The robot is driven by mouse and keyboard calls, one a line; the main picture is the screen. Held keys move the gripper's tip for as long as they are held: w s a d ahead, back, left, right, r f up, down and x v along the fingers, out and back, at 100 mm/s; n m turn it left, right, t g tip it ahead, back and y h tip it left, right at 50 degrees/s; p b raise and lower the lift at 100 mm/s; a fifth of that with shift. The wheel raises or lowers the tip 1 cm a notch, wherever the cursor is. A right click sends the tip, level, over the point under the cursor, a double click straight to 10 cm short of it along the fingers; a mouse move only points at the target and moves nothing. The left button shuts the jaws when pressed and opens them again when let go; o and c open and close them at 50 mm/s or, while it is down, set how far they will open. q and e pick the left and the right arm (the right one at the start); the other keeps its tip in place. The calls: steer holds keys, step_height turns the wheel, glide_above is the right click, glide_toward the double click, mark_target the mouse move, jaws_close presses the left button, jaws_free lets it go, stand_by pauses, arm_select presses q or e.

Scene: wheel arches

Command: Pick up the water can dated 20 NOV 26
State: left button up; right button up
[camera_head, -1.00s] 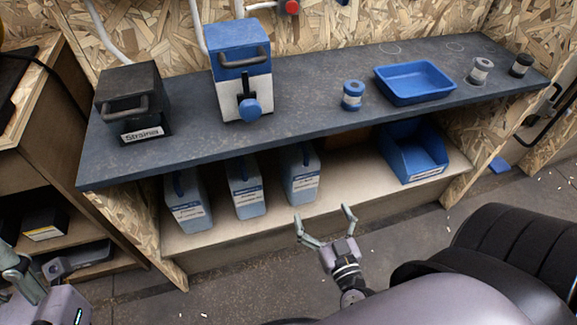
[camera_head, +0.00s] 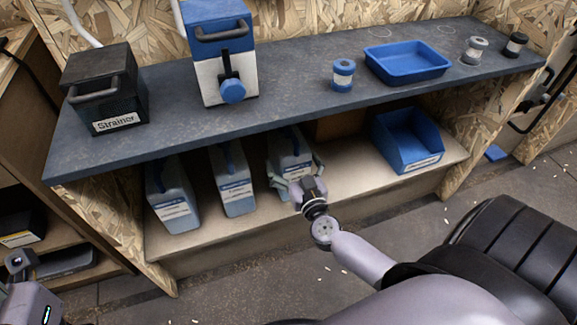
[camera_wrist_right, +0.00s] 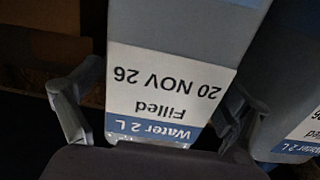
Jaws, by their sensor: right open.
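Three light-blue water cans stand in a row on the shelf under the bench. The rightmost can (camera_head: 291,150) has my open right gripper (camera_head: 298,180) at its lower front. In the right wrist view, this can (camera_wrist_right: 190,30) is upside down, and its label (camera_wrist_right: 165,95) reads "Water 2 L, Filled, 20 NOV 26". The gripper's fingers (camera_wrist_right: 160,112) lie on either side of the label; I cannot tell whether they touch the can. The middle can (camera_head: 236,185) and left can (camera_head: 173,195) have labels too small to read. My left gripper (camera_head: 28,290) is partly visible at the lower left.
The bench top (camera_head: 290,115) overhangs the cans. A blue open bin (camera_head: 408,142) stands on the shelf to the right. A neighbouring can (camera_wrist_right: 300,80) is close by in the wrist view. A strainer box (camera_head: 108,95), blue-white dispenser (camera_head: 222,60) and blue tray (camera_head: 407,65) are on the bench.

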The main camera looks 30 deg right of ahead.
steer(key=shift+w+d, duration=0.15)
steer(key=shift+w, duration=0.55)
steer(key=shift+r, duration=0.1)
steer(key=shift+c, duration=0.4)
steer(key=c, duration=1.9)
steer(key=shift+o, duration=0.2)
steer(key=shift+r, duration=0.1)
